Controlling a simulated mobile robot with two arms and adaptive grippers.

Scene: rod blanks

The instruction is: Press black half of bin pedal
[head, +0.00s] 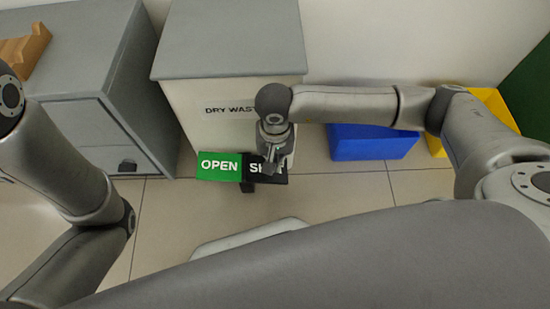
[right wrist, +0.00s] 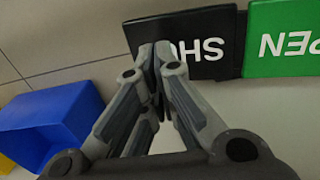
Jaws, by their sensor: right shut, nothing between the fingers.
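The dry-waste bin (head: 232,90) has a pale body and a grey lid (head: 230,38) that lies flat. Its pedal sticks out low at the front. The green half (head: 219,166) reads OPEN and the black half (head: 279,178) beside it on the right is partly hidden by my right gripper (head: 270,168). In the right wrist view the black half (right wrist: 205,42) and the green half (right wrist: 285,40) show upside down. My right gripper (right wrist: 160,50) is shut and empty, its fingertips over the black half's edge; I cannot tell whether they touch it. My left gripper is out of view.
A grey cabinet (head: 85,70) with a wooden rack (head: 24,52) on top stands left of the bin. A blue box (head: 370,142) and a yellow box (head: 490,105) stand to the right, beneath my right arm. Tiled floor in front of the pedal is open.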

